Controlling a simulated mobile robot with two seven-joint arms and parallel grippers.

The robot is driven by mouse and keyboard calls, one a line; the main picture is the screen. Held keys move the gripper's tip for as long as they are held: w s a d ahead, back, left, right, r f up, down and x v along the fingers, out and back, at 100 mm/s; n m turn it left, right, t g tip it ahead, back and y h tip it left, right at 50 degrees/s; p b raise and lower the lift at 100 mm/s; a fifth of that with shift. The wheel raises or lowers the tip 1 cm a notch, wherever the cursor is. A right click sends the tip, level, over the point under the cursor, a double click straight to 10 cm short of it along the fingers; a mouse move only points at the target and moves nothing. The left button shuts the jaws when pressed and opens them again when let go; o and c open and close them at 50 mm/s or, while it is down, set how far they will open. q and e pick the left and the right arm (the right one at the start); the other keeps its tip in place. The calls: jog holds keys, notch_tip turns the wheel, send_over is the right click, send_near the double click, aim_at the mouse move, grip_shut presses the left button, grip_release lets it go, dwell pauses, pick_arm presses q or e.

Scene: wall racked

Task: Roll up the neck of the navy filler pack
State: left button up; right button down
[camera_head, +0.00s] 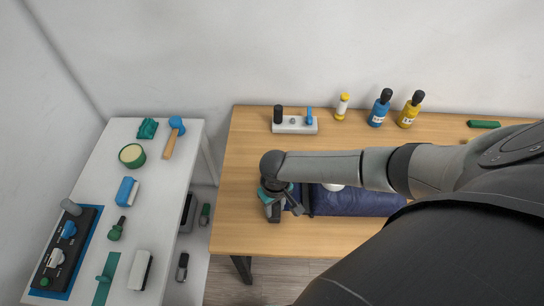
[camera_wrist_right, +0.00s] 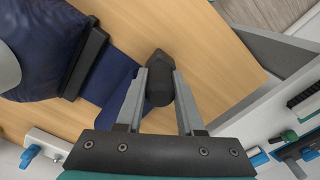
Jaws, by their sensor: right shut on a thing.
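The navy filler pack (camera_head: 358,201) lies on the wooden table, partly hidden behind my right arm; it also shows at the left of the wrist view (camera_wrist_right: 38,55). A black bar (camera_wrist_right: 86,62) lies across the pack where its flatter blue neck (camera_wrist_right: 118,84) begins. The neck extends toward my right gripper (camera_wrist_right: 160,78), which also shows at the pack's left end in the head view (camera_head: 273,212). The gripper is shut on a dark grey pointed piece (camera_wrist_right: 159,72) between its fingers. I cannot tell how that piece joins the neck. My left gripper is out of view.
A white switch block (camera_head: 295,125), a blue bottle (camera_head: 379,110) and a yellow bottle (camera_head: 409,112) stand along the table's back. A white side table (camera_head: 150,190) with several tools stands at left, across a gap. The wooden table's left front is clear.

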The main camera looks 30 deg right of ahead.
jog(key=shift+s+d+r+p, duration=0.1)
jog(key=shift+s+d+p, duration=0.15)
jog(key=shift+d, duration=0.2)
jog(key=shift+s+d+p, duration=0.1)
jog(key=shift+s+d, duration=0.2)
jog(key=shift+d, duration=0.1)
jog(key=shift+s+d, duration=0.35)
jog(key=shift+d, duration=0.2)
jog(key=shift+s+d, duration=0.35)
jog(key=shift+d, duration=0.2)
jog(key=shift+c, duration=2.2)
grip_release()
jog(key=shift+r, duration=0.55)
notch_tip(320, 180, up, 14)
